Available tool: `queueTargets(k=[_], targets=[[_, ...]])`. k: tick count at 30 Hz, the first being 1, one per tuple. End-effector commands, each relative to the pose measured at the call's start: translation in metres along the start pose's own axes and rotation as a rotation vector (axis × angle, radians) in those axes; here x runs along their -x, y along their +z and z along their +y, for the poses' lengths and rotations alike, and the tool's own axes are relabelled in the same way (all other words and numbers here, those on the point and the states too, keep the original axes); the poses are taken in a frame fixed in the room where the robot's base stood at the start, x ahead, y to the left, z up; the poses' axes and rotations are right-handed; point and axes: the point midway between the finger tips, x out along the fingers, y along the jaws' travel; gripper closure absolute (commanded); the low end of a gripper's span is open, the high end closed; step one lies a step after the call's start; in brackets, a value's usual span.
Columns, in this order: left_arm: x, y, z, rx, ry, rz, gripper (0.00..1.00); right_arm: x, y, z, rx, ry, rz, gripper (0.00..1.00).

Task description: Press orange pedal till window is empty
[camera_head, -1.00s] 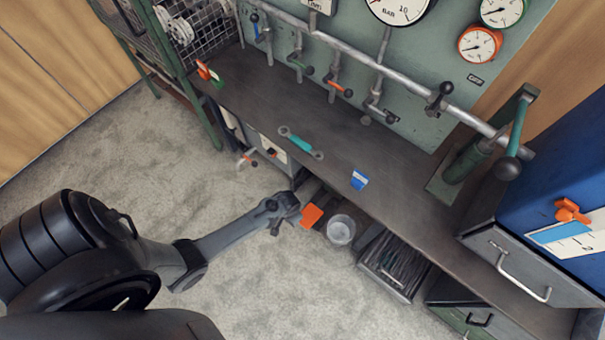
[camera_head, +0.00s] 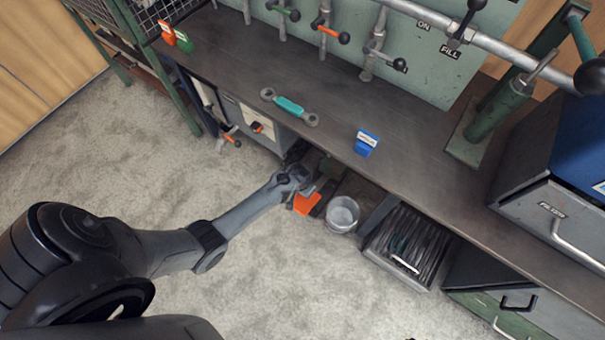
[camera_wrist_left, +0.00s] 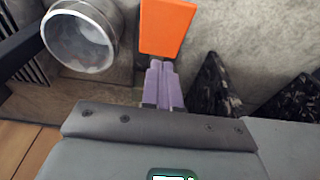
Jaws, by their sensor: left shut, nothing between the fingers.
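In the left wrist view the orange pedal (camera_wrist_left: 167,27) is just beyond the fingertips of my left gripper (camera_wrist_left: 160,68). The gripper's purple fingers are shut with nothing between them. In the head view my left gripper (camera_head: 303,184) is at the pedal, partly covering it; I cannot tell whether it touches. My right gripper is not in view.
A dark ribbed tray (camera_head: 405,246) is further right. The workbench (camera_head: 330,100) overhangs the pedal. A teal-handled wrench (camera_head: 289,106) and a blue box (camera_head: 366,143) lie on it.

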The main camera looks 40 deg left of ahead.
Motion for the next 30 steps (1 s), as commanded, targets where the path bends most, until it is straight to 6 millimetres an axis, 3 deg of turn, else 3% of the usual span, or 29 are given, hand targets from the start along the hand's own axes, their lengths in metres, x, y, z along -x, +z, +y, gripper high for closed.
queueTargets(k=[1, 6, 15, 21, 30], targets=[[-0.015, 0.001, 0.0, 0.0, 0.0, -0.001, 1.0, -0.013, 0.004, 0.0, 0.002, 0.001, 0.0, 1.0], [-0.046, 0.001, 0.0, 0.0, 0.0, -0.001, 1.0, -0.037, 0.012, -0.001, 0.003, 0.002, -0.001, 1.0], [-0.09, 0.006, 0.0, 0.0, -0.001, -0.001, 1.0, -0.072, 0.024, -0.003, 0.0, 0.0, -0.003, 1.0], [-0.105, 0.016, 0.0, 0.0, -0.001, -0.001, 1.0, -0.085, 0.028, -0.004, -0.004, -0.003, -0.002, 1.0], [-0.11, 0.019, 0.0, 0.0, 0.0, 0.0, 1.0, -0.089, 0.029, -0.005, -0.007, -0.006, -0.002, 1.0]])
